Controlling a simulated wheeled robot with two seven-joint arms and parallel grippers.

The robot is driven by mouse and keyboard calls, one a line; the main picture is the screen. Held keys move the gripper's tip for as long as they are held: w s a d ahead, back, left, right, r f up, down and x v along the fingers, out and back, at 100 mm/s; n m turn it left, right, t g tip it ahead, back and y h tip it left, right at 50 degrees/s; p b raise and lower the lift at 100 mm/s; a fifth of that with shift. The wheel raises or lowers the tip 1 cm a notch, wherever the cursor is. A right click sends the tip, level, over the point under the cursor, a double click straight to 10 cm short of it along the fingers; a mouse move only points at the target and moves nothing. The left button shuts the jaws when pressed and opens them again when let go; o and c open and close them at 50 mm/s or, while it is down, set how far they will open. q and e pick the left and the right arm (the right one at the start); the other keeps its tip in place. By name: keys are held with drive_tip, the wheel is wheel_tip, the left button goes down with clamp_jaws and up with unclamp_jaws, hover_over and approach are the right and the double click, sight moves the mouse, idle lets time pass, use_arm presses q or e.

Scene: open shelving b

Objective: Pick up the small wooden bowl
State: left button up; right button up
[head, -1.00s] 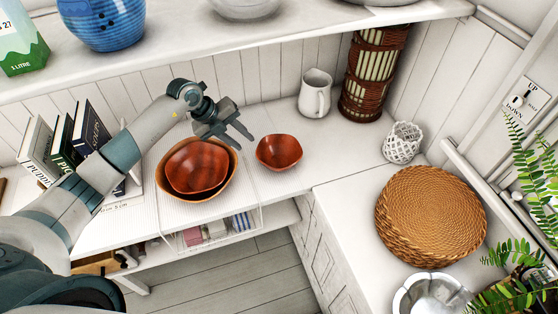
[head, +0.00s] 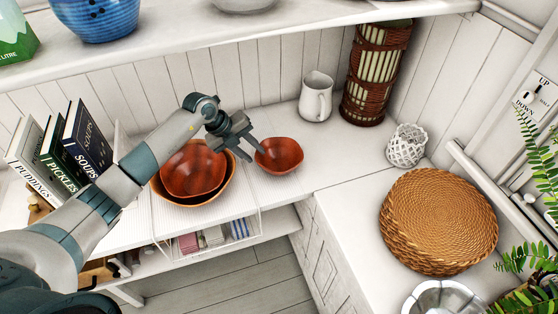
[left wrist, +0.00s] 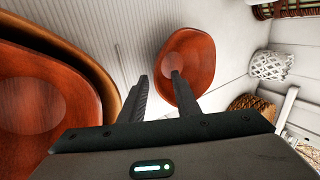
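The small wooden bowl (head: 279,156) is reddish brown and stands upright on the white shelf, right of the larger nested wooden bowls (head: 194,170). My left gripper (head: 255,155) is open at the small bowl's left side, its fingers pointing toward it. In the left wrist view the small bowl (left wrist: 190,62) lies beyond the fingertips. The right finger overlaps its near rim and the left finger is left of the bowl; I cannot tell whether they touch it. My right gripper is not in view.
A white pitcher (head: 315,97) and a tall woven lantern (head: 375,75) stand behind. A round wicker tray (head: 438,220) and a white lattice cup (head: 407,146) are at right. Books (head: 82,143) stand at left. An upper shelf (head: 250,32) overhangs the back.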

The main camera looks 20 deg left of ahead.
sight(257, 157)
use_arm(q)
drive_tip(key=shift+b+x, duration=2.05)
drive_tip(key=shift+x, duration=0.55)
drive_tip(key=shift+a, duration=0.15)
clamp_jaws()
